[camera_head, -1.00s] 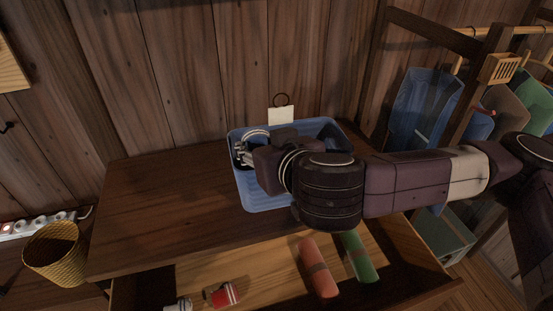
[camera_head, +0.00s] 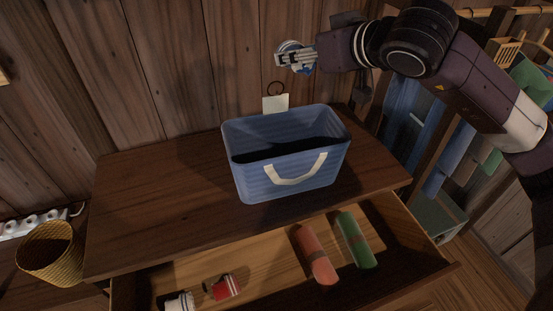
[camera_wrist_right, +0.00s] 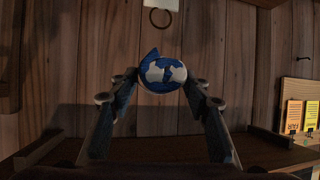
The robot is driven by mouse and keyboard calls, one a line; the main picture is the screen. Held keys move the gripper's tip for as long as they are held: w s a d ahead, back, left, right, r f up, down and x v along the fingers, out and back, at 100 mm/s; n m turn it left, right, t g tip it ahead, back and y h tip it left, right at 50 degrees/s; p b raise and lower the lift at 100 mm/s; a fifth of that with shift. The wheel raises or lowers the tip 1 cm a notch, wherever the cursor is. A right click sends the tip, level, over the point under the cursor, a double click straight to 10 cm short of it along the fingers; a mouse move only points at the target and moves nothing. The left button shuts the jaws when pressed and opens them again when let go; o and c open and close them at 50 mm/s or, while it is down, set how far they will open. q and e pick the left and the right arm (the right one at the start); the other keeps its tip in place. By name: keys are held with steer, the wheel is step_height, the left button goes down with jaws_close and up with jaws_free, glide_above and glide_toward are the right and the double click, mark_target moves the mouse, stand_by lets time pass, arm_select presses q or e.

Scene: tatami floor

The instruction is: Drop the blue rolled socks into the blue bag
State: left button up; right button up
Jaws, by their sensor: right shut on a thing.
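The blue bag (camera_head: 262,185) stands open on the wooden dresser top, with a white handle on its front. Its inside is dark, and I cannot tell what lies in it. My right gripper (camera_head: 297,59) is shut on a rolled blue and white bundle, the blue rolled socks (camera_head: 284,46). It holds them high, above and behind the bag and clear of its rim. In the right wrist view the blue rolled socks (camera_wrist_right: 163,74) sit between the two fingertips of my right gripper (camera_wrist_right: 161,80). My left gripper is not in view.
An open drawer below holds a red roll (camera_head: 314,255), a green roll (camera_head: 355,240), red rolled socks (camera_head: 226,287) and white ones (camera_head: 180,300). A wicker basket (camera_head: 50,252) stands at left. Hanging clothes fill the right. The dresser top left of the bag is clear.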

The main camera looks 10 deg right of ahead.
mark_target(306, 69)
step_height(306, 69, down, 4)
steer(key=shift+r+b, duration=0.25)
steer(key=shift+b, duration=0.3)
steer(key=o, duration=1)
steer(key=shift+c, duration=0.2)
steer(key=shift+r, duration=0.1)
steer(key=v, duration=1.2)
